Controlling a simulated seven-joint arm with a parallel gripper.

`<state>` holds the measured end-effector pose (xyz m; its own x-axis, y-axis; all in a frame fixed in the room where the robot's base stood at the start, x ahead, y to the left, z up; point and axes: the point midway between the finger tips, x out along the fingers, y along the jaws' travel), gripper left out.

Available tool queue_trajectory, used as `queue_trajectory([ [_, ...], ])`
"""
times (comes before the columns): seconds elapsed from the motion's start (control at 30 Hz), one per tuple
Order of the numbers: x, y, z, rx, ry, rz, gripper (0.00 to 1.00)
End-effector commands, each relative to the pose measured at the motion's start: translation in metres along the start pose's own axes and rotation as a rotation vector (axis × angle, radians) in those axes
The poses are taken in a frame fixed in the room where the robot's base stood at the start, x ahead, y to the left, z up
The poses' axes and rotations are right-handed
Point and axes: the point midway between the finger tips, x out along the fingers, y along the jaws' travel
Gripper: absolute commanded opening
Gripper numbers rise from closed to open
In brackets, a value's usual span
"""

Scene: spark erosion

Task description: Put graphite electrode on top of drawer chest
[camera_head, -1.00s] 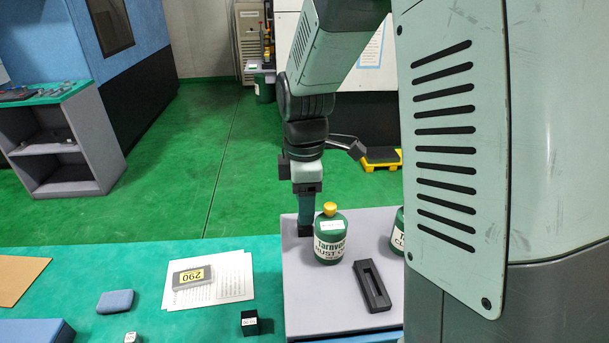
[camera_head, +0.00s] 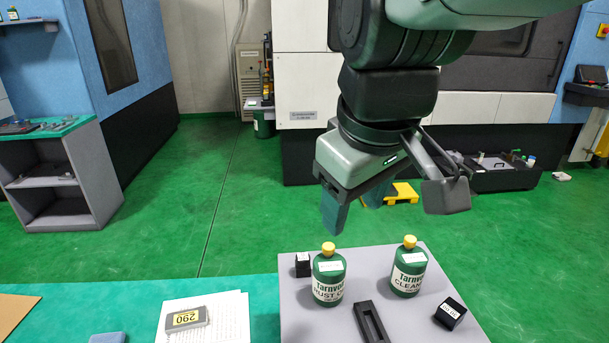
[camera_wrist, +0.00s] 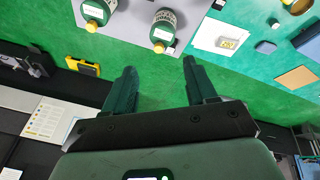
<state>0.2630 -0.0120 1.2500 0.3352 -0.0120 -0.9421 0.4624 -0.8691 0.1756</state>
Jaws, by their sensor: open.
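Two small black blocks with white labels are on the flat grey top (camera_head: 310,325), which looks like the top of the drawer chest. One black block (camera_head: 303,265), likely the graphite electrode, stands at its back left corner beside a green bottle. The other black block (camera_head: 450,313) is at the right and looks turned; I cannot tell for sure which is the electrode. My gripper (camera_head: 352,212) is raised behind and above the grey top, apart from both blocks. In the wrist view its two fingers (camera_wrist: 160,72) are spread with nothing between them.
Two green bottles with yellow caps, a left one (camera_head: 328,276) and a right one (camera_head: 407,268), stand on the grey top. A black slotted piece (camera_head: 370,322) lies in front. Papers (camera_head: 230,318) and a grey box marked 290 (camera_head: 187,318) lie on the green table left.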

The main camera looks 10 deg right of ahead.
Motion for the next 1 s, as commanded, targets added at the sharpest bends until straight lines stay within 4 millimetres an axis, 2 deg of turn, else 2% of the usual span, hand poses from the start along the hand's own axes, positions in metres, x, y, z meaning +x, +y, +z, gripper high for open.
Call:
queue_trajectory([
  [0.03, -0.009, -0.004, 0.015, 0.102, 0.039, 0.015, 0.57],
  [0.1, -0.016, -0.008, 0.03, 0.236, 0.08, 0.024, 0.57],
  [0.3, -0.023, -0.015, 0.054, 0.453, 0.146, 0.024, 0.57],
  [1.0, -0.023, -0.016, 0.056, 0.479, 0.152, 0.023, 0.57],
])
